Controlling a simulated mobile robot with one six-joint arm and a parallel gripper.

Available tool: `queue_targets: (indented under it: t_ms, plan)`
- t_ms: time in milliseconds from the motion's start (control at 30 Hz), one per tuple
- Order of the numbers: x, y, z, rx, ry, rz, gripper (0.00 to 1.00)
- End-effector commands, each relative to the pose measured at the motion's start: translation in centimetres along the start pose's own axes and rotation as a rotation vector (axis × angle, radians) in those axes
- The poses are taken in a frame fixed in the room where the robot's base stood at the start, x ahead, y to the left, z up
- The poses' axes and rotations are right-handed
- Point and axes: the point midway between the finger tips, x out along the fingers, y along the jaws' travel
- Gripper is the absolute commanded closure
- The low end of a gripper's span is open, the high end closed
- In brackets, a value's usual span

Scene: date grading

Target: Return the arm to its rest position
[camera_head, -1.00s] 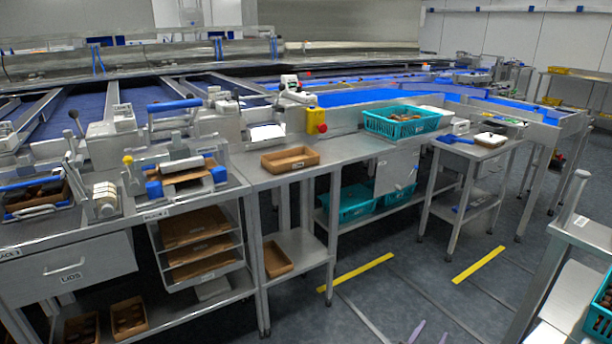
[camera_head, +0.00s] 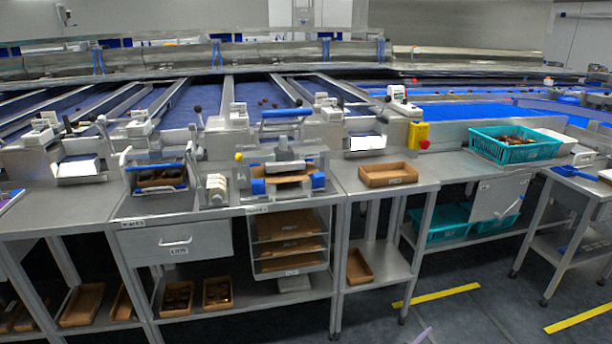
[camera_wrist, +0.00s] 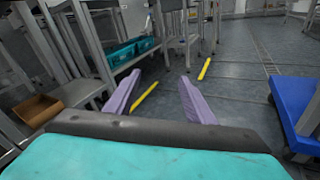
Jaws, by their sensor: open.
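My gripper (camera_wrist: 159,77) shows in the wrist view as two purple fingers, spread apart with nothing between them. It hangs over the grey floor in front of the benches. In the head view only a purple fingertip shows at the bottom edge, right of centre. The rest of my arm is out of that view.
A steel bench (camera_head: 90,222) with a drawer runs along the front. A brown tray (camera_head: 388,175) and a teal crate (camera_head: 515,155) with dates stand on surfaces to the right. Open floor (camera_head: 455,325) with yellow strips (camera_head: 437,295) lies at the lower right.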

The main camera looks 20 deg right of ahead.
Motion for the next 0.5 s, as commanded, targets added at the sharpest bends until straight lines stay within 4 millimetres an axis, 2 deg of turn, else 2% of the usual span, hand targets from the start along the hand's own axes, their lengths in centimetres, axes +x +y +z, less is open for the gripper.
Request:
queue_targets:
  t_ms: [33,200,500]
  plan:
    - [-0.7,1.1,-0.1,0.023,0.011,0.001,0.51]
    - [-2.8,3.4,-1.2,0.107,0.049,-0.021,0.51]
    - [-7.2,6.1,-3.6,0.263,0.129,-0.102,0.51]
